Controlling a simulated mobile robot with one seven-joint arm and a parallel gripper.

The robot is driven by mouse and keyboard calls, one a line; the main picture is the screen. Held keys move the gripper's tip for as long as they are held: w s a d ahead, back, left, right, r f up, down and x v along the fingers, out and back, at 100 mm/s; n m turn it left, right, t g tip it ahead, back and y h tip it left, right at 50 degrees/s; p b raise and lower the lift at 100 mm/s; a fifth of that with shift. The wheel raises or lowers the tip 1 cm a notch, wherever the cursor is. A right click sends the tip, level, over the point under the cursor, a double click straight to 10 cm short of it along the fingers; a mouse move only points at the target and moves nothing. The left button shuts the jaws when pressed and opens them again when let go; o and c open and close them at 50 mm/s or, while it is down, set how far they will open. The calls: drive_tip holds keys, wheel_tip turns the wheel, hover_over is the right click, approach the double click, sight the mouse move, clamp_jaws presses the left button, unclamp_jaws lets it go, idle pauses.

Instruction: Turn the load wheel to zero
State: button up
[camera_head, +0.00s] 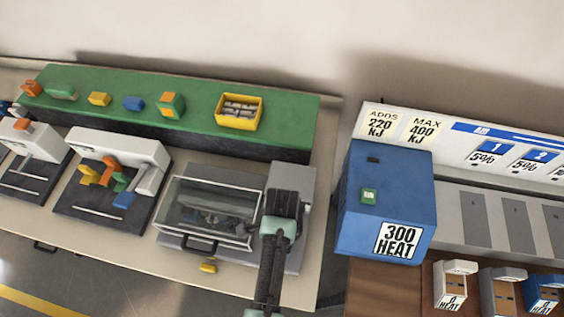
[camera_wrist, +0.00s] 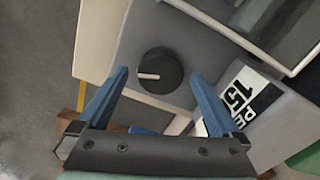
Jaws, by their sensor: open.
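A round black knob (camera_wrist: 160,72) with a white pointer line sits on a grey panel (camera_wrist: 150,35) in the wrist view; it looks like the load wheel. Its pointer lies nearly level, towards the left. My gripper (camera_wrist: 160,80) is open, its two blue fingers on either side of the knob with gaps between. Whether the fingers reach down to the knob's height I cannot tell. In the head view my gripper (camera_head: 284,202) is over the grey right end of the clear-covered machine (camera_head: 205,210), and my arm hides the knob.
A blue "300 HEAT" box (camera_head: 390,190) stands right of the machine. A green shelf (camera_head: 300,118) with a yellow bin (camera_head: 239,122) runs behind. Other small machines (camera_head: 125,160) stand left.

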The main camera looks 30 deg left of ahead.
drive_tip(key=shift+f, duration=0.65)
drive_tip(key=c, duration=1.3)
